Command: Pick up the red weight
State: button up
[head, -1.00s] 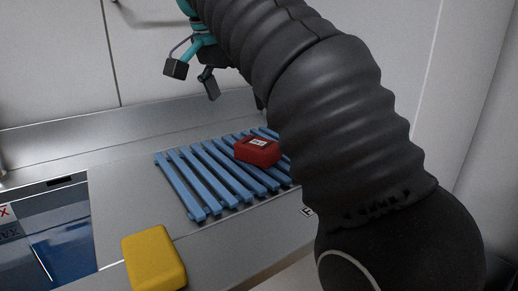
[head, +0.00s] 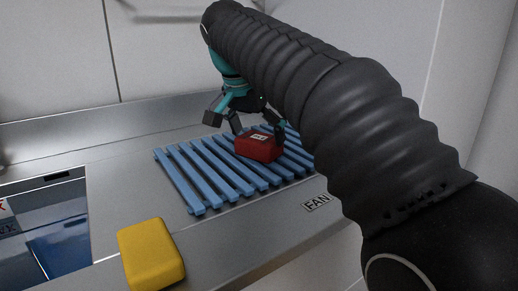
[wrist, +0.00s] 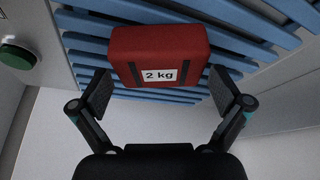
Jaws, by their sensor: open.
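The red weight (head: 259,146) lies on a blue slatted rack (head: 187,182) on the metal counter. In the wrist view the red weight (wrist: 160,50) carries a white "2 kg" label and two dark stripes. My gripper (head: 257,127) is open just above and around the weight in the head view. In the wrist view the fingers of my gripper (wrist: 168,93) stand apart, one toward each side of the weight's near end, with visible gaps. Nothing is held. My arm hides the right end of the rack in the head view.
A yellow block (head: 151,254) sits at the counter's front left. A sunken basin with blue inside (head: 62,245) is at the far left. A "FAN" label (head: 316,202) is on the counter's front edge. A green round button (wrist: 17,54) shows in the wrist view.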

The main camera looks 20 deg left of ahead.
jog(key=shift+x, duration=0.85)
jog(key=c, duration=1.2)
jog(key=shift+r, duration=0.15)
jog(key=shift+c, duration=1.3)
jog(key=shift+r, duration=0.1)
